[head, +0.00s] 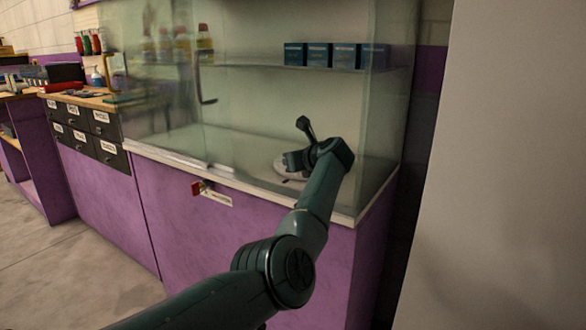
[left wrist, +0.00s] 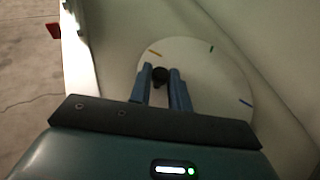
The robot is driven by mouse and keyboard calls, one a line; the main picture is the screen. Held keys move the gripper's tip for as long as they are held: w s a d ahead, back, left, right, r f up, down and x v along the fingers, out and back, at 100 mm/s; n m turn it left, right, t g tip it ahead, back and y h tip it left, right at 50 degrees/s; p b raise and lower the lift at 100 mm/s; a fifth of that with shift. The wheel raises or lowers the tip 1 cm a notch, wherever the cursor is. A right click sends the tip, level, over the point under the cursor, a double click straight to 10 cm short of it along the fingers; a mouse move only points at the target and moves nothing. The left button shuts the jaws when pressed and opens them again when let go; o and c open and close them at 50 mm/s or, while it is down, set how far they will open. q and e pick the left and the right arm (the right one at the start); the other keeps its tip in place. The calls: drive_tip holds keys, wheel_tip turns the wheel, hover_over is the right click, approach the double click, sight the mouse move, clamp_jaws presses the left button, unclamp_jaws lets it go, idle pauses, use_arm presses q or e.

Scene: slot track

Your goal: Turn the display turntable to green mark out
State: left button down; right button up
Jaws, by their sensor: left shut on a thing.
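The display turntable is a white disc (left wrist: 205,75) on the floor of the glass case; in the head view only part of it (head: 283,169) shows beside my gripper. In the left wrist view a yellow mark (left wrist: 154,53) is at its upper left, a green mark (left wrist: 211,48) at its top and a blue mark (left wrist: 245,102) at its right. The case's front is to the left there, so green does not face out. My left gripper (left wrist: 161,77) is shut on a dark knob (left wrist: 160,74) near the disc's left edge. It hides the lower disc. My right gripper is not in view.
The glass case (head: 270,110) surrounds the turntable, with a pale front sill (head: 170,158). A shelf above holds blue boxes (head: 318,54) and bottles (head: 204,43). A red item (head: 197,188) hangs on the purple front. A pale wall (head: 510,170) stands close on the right.

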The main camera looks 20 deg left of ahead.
use_arm(q)
drive_tip(key=shift+a, duration=0.1)
idle(0.4)
drive_tip(key=c, duration=1.3)
unclamp_jaws()
drive_tip(key=shift+c, duration=0.2)
